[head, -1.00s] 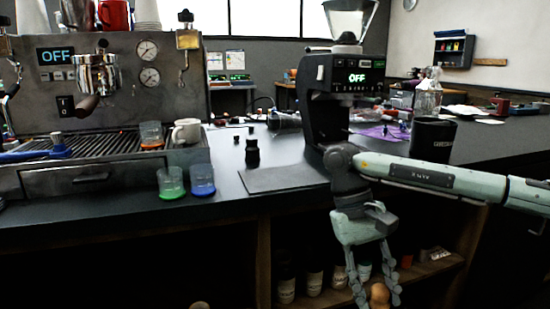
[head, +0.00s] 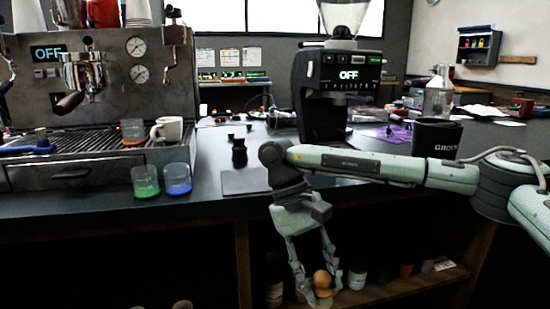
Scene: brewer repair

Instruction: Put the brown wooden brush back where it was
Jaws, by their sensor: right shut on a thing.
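The brown wooden brush (head: 322,280) shows its rounded wooden handle low in the head view, in front of the shelf under the counter. My right gripper (head: 318,298) points down and is shut on it. The fingers hide part of the brush, and its lower end is hard to make out. My left gripper is not in view.
The open shelf (head: 385,292) under the counter holds several jars, including a white one (head: 357,276). Above are a dark mat (head: 245,181), a black tamper (head: 239,152), a grinder (head: 335,95), a black cup (head: 436,138) and green (head: 145,181) and blue (head: 178,179) glasses.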

